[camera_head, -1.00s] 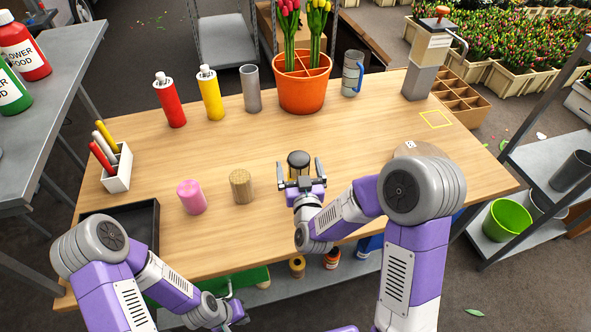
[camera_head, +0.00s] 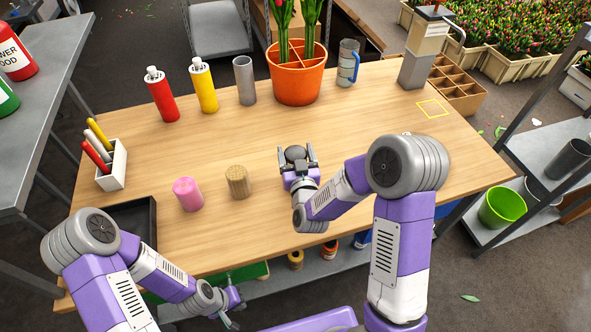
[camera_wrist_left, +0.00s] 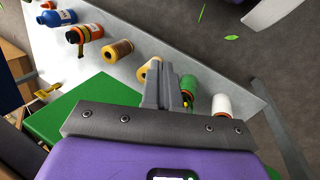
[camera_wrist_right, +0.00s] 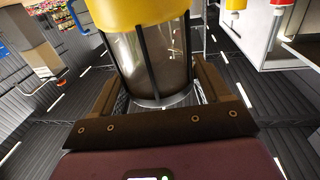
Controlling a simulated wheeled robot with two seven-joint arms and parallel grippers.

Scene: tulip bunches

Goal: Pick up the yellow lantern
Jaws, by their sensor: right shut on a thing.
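The yellow lantern shows large in the right wrist view (camera_wrist_right: 145,45), with a yellow end and a clear glass body behind dark bars. My right gripper (camera_wrist_right: 158,85) is shut on it, one finger on each side of the glass. In the head view my right gripper (camera_head: 298,165) is over the middle of the table, with the lantern's dark top (camera_head: 295,153) between its fingers. I cannot tell how far the lantern is from the tabletop. My left gripper (camera_wrist_left: 167,92) is shut and empty, in front of the table's near edge.
A pink cylinder (camera_head: 187,194) and a tan cylinder (camera_head: 238,182) stand left of the right gripper. Red (camera_head: 162,97) and yellow (camera_head: 204,88) bottles, a grey cylinder (camera_head: 245,82), an orange tulip pot (camera_head: 297,82) and a mug (camera_head: 347,65) stand behind. The table's middle is clear.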

